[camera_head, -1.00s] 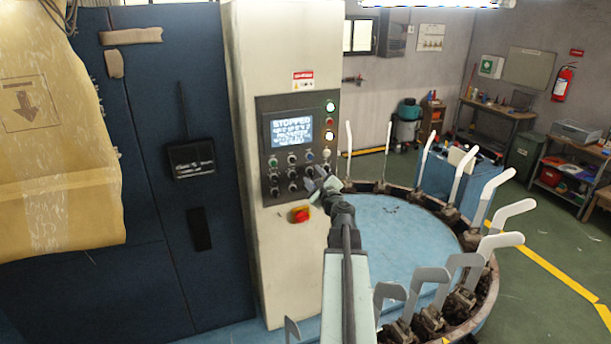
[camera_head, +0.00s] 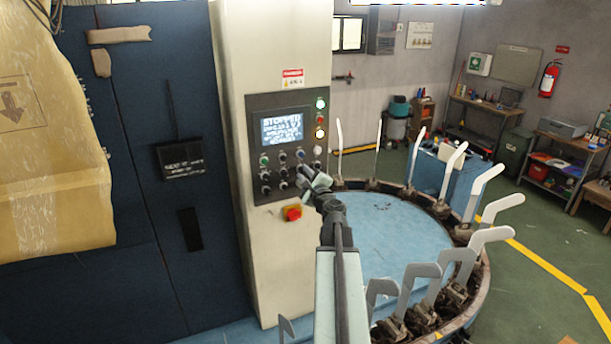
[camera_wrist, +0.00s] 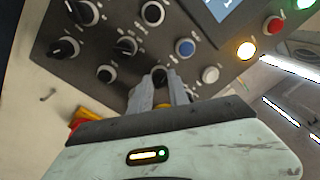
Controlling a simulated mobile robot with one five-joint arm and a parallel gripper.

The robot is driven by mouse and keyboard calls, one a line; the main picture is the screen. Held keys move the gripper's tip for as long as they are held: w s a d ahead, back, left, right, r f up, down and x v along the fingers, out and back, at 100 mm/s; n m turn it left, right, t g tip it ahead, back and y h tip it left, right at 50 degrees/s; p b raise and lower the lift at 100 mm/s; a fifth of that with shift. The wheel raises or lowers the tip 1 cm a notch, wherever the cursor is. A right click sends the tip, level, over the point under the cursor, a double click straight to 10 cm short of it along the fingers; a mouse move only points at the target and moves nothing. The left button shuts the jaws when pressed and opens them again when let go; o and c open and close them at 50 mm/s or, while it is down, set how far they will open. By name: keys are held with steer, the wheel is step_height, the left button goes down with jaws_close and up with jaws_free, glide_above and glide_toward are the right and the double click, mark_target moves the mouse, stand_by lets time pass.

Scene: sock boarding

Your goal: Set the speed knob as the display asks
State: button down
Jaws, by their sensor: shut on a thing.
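The control panel (camera_head: 252,185) stands on a cream column, with a lit display (camera_head: 281,128) whose top line reads STOPPED; the lines below are too blurred to read. Rows of small knobs and buttons sit under it. My gripper (camera_head: 305,177) is at the lower right of these controls. In the wrist view my gripper (camera_wrist: 165,88) is shut on a black knob (camera_wrist: 160,74), whose top shows between the fingertips. Its label and pointer are hidden or too small to read, so I cannot tell its setting. A corner of the display (camera_wrist: 220,8) shows above.
A red emergency stop (camera_head: 292,213) is just below the panel. In the wrist view a blue button (camera_wrist: 185,47), a white button (camera_wrist: 210,75) and several black knobs are close to my fingers. A round blue table (camera_head: 385,225) ringed with upright white forms stands right of the column.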

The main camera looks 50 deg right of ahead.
steer(key=n, duration=0.7)
steer(key=shift+f+b, duration=0.1)
steer(key=shift+b, duration=0.3)
stand_by(0.3)
steer(key=c, duration=1.3)
jaws_free()
steer(key=shift+o, duration=0.2)
